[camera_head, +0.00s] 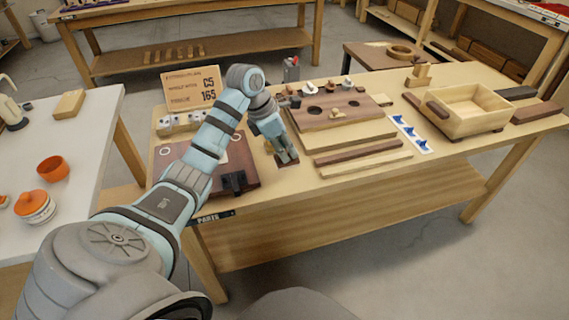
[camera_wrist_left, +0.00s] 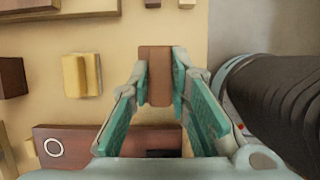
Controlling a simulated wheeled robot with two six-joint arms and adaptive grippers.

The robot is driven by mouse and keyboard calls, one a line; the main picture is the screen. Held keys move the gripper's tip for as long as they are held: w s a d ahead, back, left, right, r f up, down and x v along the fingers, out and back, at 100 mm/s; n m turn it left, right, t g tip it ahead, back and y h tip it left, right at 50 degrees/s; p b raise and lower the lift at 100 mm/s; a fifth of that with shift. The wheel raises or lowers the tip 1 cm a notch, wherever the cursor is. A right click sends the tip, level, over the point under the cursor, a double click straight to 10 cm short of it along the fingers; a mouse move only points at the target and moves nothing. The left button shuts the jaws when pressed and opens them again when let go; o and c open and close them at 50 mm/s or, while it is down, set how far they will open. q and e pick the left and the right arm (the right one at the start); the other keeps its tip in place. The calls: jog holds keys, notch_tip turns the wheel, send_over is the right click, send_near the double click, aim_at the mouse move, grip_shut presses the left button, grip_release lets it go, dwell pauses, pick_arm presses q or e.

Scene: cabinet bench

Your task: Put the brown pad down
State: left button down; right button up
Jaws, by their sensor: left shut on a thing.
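My left gripper (camera_head: 284,153) reaches over the wooden bench (camera_head: 330,185), pointing down at a spot left of the long wooden strips. In the left wrist view, its teal fingers (camera_wrist_left: 158,72) are shut on the brown pad (camera_wrist_left: 156,85), a small brown block with one finger on each side. In the head view the pad (camera_head: 287,162) shows only as a small dark patch at the fingertips, close to the bench top. I cannot tell whether it touches the bench. My right gripper is not in view.
A dark brown board (camera_head: 235,165) with a white ring and a black block lies left of the gripper. A board with round holes (camera_head: 340,108) lies to the right, with wooden strips (camera_head: 365,165) before it. A wooden box (camera_head: 465,110) stands farther right. Bare bench shows around the fingertips.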

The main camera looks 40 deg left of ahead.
pick_arm(q)
notch_tip(320, 180, down, 4)
jog(key=shift+d+f+b, duration=0.1)
jog(key=shift+f+b, duration=0.1)
jog(key=shift+b, duration=0.15)
jog(key=shift+f, duration=0.1)
jog(key=shift+f, duration=0.1)
jog(key=c, duration=1.5)
grip_release()
jog(key=shift+r, duration=0.25)
jog(key=p+v, duration=0.2)
jog(key=v, duration=1)
